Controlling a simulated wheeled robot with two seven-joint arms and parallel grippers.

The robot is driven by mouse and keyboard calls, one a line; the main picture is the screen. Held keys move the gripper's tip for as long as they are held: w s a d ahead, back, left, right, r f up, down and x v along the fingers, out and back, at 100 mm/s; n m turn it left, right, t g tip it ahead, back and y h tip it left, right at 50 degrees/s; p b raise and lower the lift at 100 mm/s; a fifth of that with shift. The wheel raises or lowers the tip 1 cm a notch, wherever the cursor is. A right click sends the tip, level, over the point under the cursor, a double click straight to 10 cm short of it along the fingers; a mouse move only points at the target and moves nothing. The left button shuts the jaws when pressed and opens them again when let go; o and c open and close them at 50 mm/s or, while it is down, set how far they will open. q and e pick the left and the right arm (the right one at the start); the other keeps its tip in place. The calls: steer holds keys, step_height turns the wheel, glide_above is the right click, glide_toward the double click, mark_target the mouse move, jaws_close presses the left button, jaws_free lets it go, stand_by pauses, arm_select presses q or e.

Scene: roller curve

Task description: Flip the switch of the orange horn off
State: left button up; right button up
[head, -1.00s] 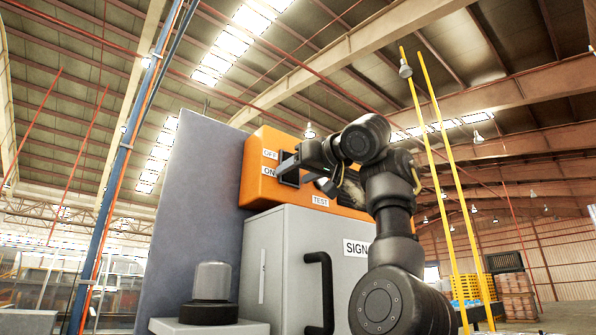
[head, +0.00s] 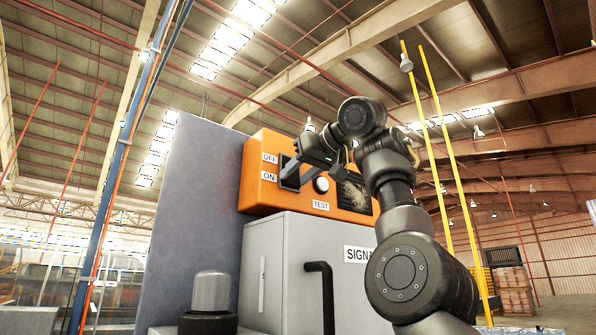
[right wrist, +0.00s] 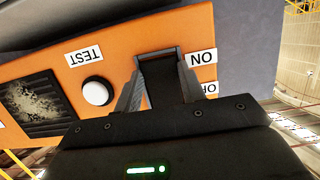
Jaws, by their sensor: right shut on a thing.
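The orange horn (head: 258,190) is a box on top of a grey cabinet, with labels OFF above ON at its left side. Its switch (head: 291,183) sits in a dark frame beside these labels, and it also shows in the right wrist view (right wrist: 166,82). My right gripper (head: 298,167) reaches in from the right and is shut on the switch lever. In the right wrist view, its two fingers stand on either side of the dark lever, by the upside-down ON label (right wrist: 202,59). The fingers partly hide the lever, so its exact position is unclear. My left gripper is not in view.
A white round button (head: 321,185) and a TEST label (head: 320,205) are right of the switch, with a dark grille (head: 354,197) beyond. A grey panel (head: 195,190) stands behind. The grey cabinet (head: 290,245) below has a black handle (head: 325,295).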

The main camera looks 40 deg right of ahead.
steer(key=shift+r, duration=0.15)
steer(key=o, duration=1)
steer(key=shift+s, duration=0.15)
steer(key=shift+s, duration=0.3)
steer(key=b+v, duration=0.2)
steer(key=v, duration=0.8)
steer(key=shift+w+a, duration=0.1)
